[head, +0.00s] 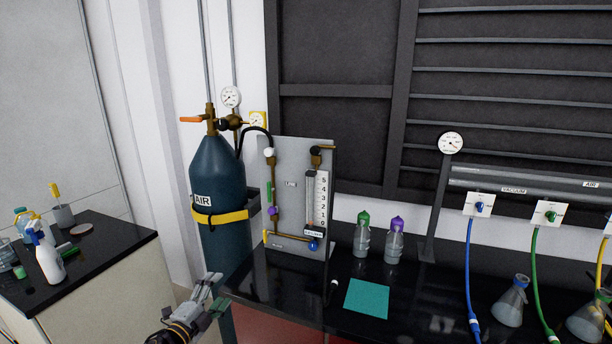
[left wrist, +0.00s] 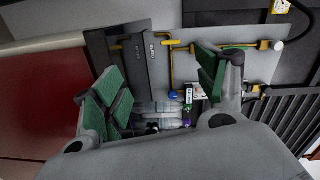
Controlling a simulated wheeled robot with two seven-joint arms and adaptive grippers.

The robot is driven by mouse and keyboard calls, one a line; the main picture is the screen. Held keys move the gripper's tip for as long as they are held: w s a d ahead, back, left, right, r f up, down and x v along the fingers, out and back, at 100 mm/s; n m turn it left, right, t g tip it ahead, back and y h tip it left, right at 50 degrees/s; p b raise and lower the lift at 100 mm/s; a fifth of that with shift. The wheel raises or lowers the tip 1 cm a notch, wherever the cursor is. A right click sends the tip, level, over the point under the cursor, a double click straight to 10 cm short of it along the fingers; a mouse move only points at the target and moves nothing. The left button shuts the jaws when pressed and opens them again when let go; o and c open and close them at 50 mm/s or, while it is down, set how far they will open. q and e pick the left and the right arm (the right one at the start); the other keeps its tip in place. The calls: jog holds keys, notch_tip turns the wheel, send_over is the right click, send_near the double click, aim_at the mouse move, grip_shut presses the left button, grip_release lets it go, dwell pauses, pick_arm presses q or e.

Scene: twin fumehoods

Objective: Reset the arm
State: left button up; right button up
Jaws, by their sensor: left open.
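My left gripper (head: 205,297) is at the lower left of the head view, in front of the black bench's left end and below the blue air cylinder. In the left wrist view its two green-padded fingers (left wrist: 165,85) stand wide apart with nothing between them. Beyond them show the grey flow panel and the bottles on the bench. The gripper looks clear of the bench, though its exact distance is hard to tell. My right gripper is in neither view.
The black bench (head: 260,287) holds the flow panel (head: 288,215), a teal mat (head: 367,299), two capped bottles (head: 362,240) and flasks (head: 510,305) with hoses. The blue cylinder (head: 217,165) stands behind my gripper. A side counter (head: 110,245) with a spray bottle (head: 48,262) is at left.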

pick_arm(q)
jog(key=s+a+f+n+g+y, duration=0.1)
jog(key=a+f+n+g+y, duration=0.2)
jog(key=a+f, duration=0.65)
jog(key=a+f+n+g+y, duration=0.15)
jog(key=a+f+n, duration=0.25)
jog(key=a+f, duration=0.55)
jog(key=s+a+f+n+g+y, duration=0.25)
jog(key=s+f, duration=0.45)
jog(key=f, duration=0.5)
jog(key=s+a+f+n+g+y, duration=0.1)
jog(key=s+a+f+n, duration=0.15)
jog(key=s+f, duration=0.7)
jog(key=s+d+f+n+g, duration=0.2)
jog(key=s+f, duration=0.7)
jog(key=s+d+f+n+g, duration=0.1)
jog(key=s+d+f+g, duration=0.2)
jog(key=s+f, duration=0.65)
jog(key=s+d+f+g+h, duration=0.1)
jog(key=s+d+f, duration=0.1)
jog(key=s+d, duration=0.6)
jog(key=s+d+f+n+g+h, duration=0.1)
jog(key=s+d+f, duration=0.2)
jog(key=s+d, duration=0.5)
jog(key=shift+s+d+f+n+g, duration=0.3)
jog(key=shift+s+d+f, duration=0.05)
jog(key=shift+s, duration=1.3)
